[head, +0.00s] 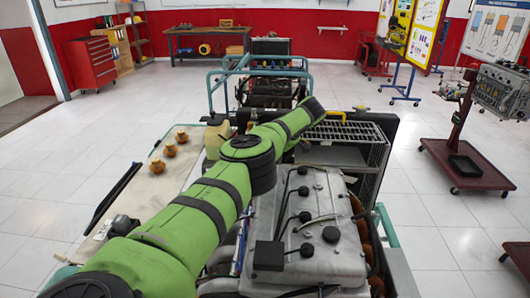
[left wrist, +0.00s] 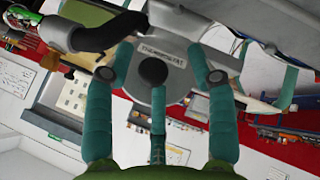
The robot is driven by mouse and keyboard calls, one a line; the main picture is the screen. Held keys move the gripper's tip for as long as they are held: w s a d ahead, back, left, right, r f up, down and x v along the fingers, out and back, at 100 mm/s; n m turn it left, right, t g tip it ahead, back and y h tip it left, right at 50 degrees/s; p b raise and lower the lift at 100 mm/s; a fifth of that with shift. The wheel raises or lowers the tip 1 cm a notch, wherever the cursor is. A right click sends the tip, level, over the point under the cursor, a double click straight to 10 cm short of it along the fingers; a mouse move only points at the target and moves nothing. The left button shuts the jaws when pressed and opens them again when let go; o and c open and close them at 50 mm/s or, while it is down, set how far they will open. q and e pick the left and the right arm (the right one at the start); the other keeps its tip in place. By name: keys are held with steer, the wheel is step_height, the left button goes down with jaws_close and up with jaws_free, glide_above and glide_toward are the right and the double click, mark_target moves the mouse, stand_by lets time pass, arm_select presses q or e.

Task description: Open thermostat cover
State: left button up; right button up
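The thermostat cover (left wrist: 176,84) is a grey round plate with "THERMOSTAT" lettering and a black round knob (left wrist: 152,71), in the middle of the left wrist view. My left gripper (left wrist: 160,52) is open, its green fingers spread left and right of the cover and a third finger below the knob. Whether any finger touches the cover or knob I cannot tell. In the head view my green left arm reaches across the grey engine (head: 318,220); its gripper and the cover cannot be made out there. My right gripper is in neither view.
A black hose (left wrist: 95,35) runs close to the cover's left. A wire-shelf cart (head: 345,155) stands behind the engine, and another engine on a teal frame (head: 270,90) beyond it. A bench (head: 150,185) with brown-topped parts is at left.

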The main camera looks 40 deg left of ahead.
arm_select(q)
steer(key=shift+w+d+f, duration=0.1)
steer(key=shift+w+d, duration=0.05)
steer(key=shift+w+d+r, duration=0.25)
steer(key=shift+d+r, duration=0.15)
steer(key=v, duration=1)
steer(key=shift+s+d+r, duration=0.2)
steer(key=shift+r, duration=0.2)
steer(key=shift+d, duration=0.1)
